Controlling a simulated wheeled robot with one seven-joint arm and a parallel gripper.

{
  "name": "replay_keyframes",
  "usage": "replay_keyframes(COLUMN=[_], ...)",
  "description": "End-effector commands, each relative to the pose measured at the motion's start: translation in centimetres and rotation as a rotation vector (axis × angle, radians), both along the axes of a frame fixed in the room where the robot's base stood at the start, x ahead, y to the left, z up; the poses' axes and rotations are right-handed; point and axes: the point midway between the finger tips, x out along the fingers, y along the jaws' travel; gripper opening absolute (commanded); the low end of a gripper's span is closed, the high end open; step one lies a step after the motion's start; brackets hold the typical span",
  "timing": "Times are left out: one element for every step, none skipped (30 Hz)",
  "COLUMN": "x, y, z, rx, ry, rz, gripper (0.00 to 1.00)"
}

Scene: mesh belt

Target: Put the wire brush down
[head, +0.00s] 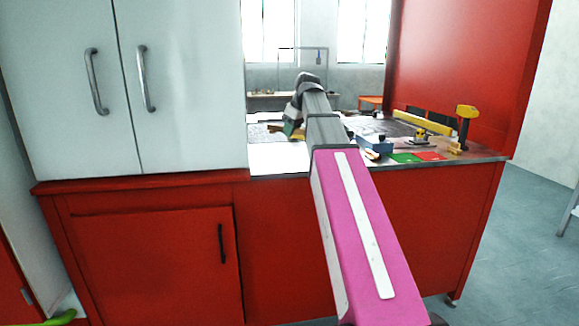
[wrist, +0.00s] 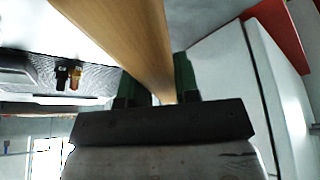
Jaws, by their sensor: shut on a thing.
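The wire brush (wrist: 120,28) shows in the wrist view as a long, pale wooden handle running from the top edge down between the green fingers of my gripper (wrist: 158,88). My gripper is shut on this handle. The brush's bristles are not clearly visible. In the head view my gripper (head: 292,130) is small, above the left part of the worktop (head: 275,157), close to the tall white cabinet. My own arm covers part of the worktop, and I cannot tell there whether the brush touches the surface.
A white cabinet (head: 185,110) stands at the left. On the right of the worktop are a yellow level (head: 423,123), a yellow-and-black tool (head: 465,125), a blue block-like tool (head: 375,143), and green (head: 404,157) and red (head: 430,156) flat pieces. The worktop's front left looks bare.

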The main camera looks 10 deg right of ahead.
Motion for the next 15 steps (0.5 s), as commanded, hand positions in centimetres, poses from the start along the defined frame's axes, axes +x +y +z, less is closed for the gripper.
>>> replay_keyframes(x=[-0.4,-0.4,-0.4,-0.4,-0.4,-0.4,-0.4,-0.4,-0.4,-0.4,-0.4,-0.4,-0.3,-0.3,-0.3], y=[0.0,-0.1,-0.1,-0.1,-0.1,0.0,0.0,0.0,0.0,0.0,0.0,0.0,0.0,0.0,0.0], z=[-0.3,-0.5,-1.0,-1.3,-1.8,-2.4,-2.9,-3.5,-4.2,-4.7,-5.1,-5.6,-5.9,-6.1,-6.3], rx=[0.000,0.001,0.001,0.000,0.000,0.000,0.001,0.000,0.000,0.000,0.000,0.000,0.000,0.000,0.000], ry=[0.000,0.001,0.001,0.001,0.001,0.001,0.002,0.003,0.001,0.001,0.001,0.001,0.001,0.001,0.000], rz=[0.000,0.000,0.000,0.000,0.000,0.000,0.001,0.001,0.000,0.001,0.001,0.001,0.001,0.001,0.001], gripper=[0.00,0.00,0.00,0.00,0.00,0.00,0.00,0.00,0.00,0.00,0.00,0.00,0.00,0.00,0.00])
